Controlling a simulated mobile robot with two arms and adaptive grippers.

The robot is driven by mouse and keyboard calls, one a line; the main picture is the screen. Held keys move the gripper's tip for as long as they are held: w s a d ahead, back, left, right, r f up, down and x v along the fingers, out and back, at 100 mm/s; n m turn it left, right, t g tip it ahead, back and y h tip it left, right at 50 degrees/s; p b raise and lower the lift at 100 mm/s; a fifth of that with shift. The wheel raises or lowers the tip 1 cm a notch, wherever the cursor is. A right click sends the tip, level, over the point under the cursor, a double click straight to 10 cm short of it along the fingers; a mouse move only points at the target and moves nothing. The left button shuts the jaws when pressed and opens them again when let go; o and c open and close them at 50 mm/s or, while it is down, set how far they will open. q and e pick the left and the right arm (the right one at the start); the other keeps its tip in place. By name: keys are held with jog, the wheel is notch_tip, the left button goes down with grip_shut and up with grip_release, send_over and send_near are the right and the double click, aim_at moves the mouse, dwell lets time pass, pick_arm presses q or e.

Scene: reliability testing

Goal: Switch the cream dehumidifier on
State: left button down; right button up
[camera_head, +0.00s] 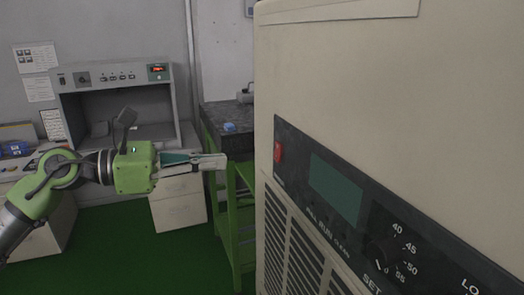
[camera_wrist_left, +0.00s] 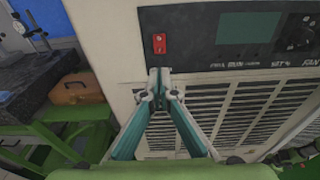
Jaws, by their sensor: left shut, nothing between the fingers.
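The cream dehumidifier (camera_head: 345,70) fills the right of the head view. Its black front panel carries a red rocker switch (camera_head: 278,152), a dark display (camera_head: 335,188) that looks unlit, and a dial (camera_head: 383,250) with numbers. The red switch also shows in the left wrist view (camera_wrist_left: 159,44), whole and unobstructed. My left gripper (camera_head: 221,161) is shut and empty, pointing at the dehumidifier's front. A gap shows between its fingertips and the front in the head view. In the left wrist view the fingertips (camera_wrist_left: 158,75) appear just below the switch.
A green-framed bench (camera_head: 232,190) with a dark top stands behind my left gripper. A grey cabinet (camera_head: 120,78) with a red readout stands at the back left. An orange-brown case (camera_wrist_left: 76,89) sits on a lower shelf. The green floor (camera_head: 150,262) is clear at front left.

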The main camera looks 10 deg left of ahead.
aim_at(275, 158)
pick_arm(q)
jog(key=p+x, duration=0.2)
jog(key=x, duration=0.2)
jog(key=p+x, duration=0.3)
jog(key=x, duration=0.2)
jog(key=shift+w+d+r, duration=0.1)
jog(key=shift+d+r, duration=0.1)
jog(key=shift+w+d+f, duration=0.25)
jog(key=shift+w+d, duration=0.05)
jog(key=shift+d, duration=0.1)
jog(key=b, duration=0.1)
jog(key=f+b, duration=0.1)
jog(key=b, duration=0.1)
jog(key=shift+w+d+t+h, duration=0.1)
jog(key=shift+d+t+h, duration=0.15)
jog(key=shift+t+h, duration=0.05)
jog(key=shift+r, duration=0.4)
jog(key=shift+a, duration=0.1)
